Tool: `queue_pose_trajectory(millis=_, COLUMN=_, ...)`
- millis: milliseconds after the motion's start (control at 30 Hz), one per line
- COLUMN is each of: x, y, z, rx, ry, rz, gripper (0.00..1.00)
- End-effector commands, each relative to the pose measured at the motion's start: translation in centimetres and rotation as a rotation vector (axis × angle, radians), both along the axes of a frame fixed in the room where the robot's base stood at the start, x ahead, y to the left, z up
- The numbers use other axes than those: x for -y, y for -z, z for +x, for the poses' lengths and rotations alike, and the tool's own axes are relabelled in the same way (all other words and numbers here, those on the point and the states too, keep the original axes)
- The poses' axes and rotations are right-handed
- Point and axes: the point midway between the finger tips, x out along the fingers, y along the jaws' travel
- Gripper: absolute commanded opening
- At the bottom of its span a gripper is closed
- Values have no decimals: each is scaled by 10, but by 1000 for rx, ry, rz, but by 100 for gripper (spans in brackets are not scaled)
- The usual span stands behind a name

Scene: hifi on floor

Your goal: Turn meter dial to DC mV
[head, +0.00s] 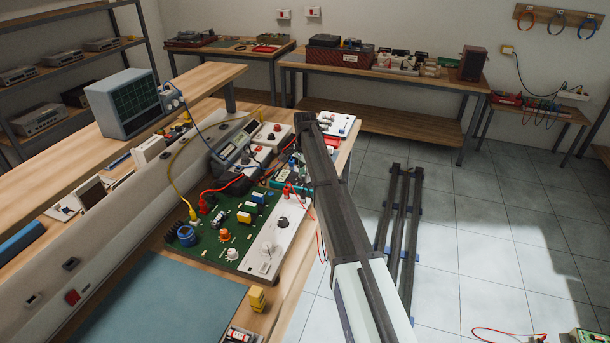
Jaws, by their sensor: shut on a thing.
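The meter (236,148) is a dark grey handheld unit with a pale display. It leans tilted at the back of the green circuit board on the bench.
A green circuit board (226,225) with knobs and red leads lies in front of the meter. A yellow cable (172,150) loops on its left. An oscilloscope (124,103) stands on the shelf behind. A blue mat (160,305) lies nearer.

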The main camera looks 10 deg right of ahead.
Motion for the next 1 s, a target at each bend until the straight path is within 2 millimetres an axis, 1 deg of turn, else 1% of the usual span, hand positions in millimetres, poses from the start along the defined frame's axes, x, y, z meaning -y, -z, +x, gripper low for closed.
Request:
queue_pose_trajectory(millis=400, x=0, y=1, z=-1, rx=-2, ry=6, rz=0, gripper=0)
queue_pose_trajectory(millis=433, x=0, y=1, z=-1, rx=-2, ry=6, rz=0, gripper=38)
queue_pose_trajectory(millis=467, x=0, y=1, z=-1, rx=-2, ry=6, rz=0, gripper=48)
queue_pose_trajectory(millis=500, x=0, y=1, z=-1, rx=-1, ry=6, rz=0, gripper=52)
queue_pose_trajectory(millis=833, x=0, y=-2, z=0, rx=0, ry=5, rz=0, gripper=52)
queue_pose_trajectory(millis=933, x=0, y=-9, z=0, rx=0, ry=5, rz=0, gripper=52)
queue_pose_trajectory(millis=1000, x=0, y=-17, z=0, rx=0, ry=5, rz=0, gripper=52)
